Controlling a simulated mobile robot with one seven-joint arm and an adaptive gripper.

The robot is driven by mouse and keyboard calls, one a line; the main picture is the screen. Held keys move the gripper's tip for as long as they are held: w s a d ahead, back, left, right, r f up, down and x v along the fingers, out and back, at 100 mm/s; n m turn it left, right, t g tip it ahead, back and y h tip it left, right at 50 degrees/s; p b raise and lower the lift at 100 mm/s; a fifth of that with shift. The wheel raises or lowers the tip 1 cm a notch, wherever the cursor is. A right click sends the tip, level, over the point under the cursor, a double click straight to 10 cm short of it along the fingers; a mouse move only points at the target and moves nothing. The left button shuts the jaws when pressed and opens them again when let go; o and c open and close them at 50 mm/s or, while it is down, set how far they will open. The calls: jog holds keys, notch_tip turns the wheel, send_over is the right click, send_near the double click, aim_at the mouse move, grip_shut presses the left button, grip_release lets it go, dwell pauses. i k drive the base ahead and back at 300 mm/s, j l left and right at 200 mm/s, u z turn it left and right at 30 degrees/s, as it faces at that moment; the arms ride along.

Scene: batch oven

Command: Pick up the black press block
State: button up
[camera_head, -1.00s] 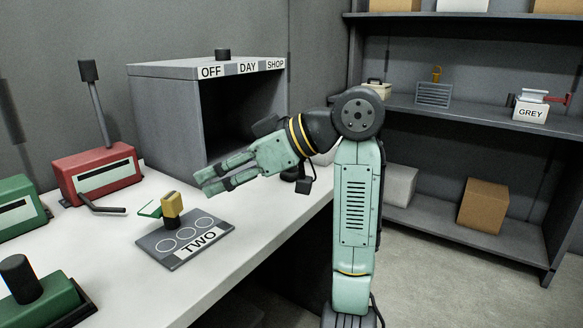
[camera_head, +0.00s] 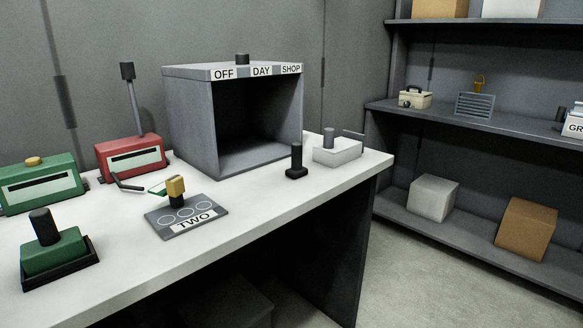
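A black block with an upright post, which looks like the black press block (camera_head: 296,165), stands upright on the white bench (camera_head: 235,218). It is in front of the right side of the oven opening, left of a light grey block (camera_head: 337,151) with a dark post and a side lever. Nothing touches the black block. My gripper is not in view now, so whether it is open or shut does not show.
The open-fronted grey oven (camera_head: 192,120) stands behind. A plate marked TWO (camera_head: 193,224) bears a yellow-topped piece (camera_head: 176,187). A green block (camera_head: 52,252) in a black tray, a red box (camera_head: 117,162) and a green box (camera_head: 28,197) stand left. Shelves (camera_head: 440,115) are at right.

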aim_at(296, 170)
jog(key=i+j+z, duration=0.3)
jog(key=i+j, duration=0.45)
jog(key=i, duration=0.15)
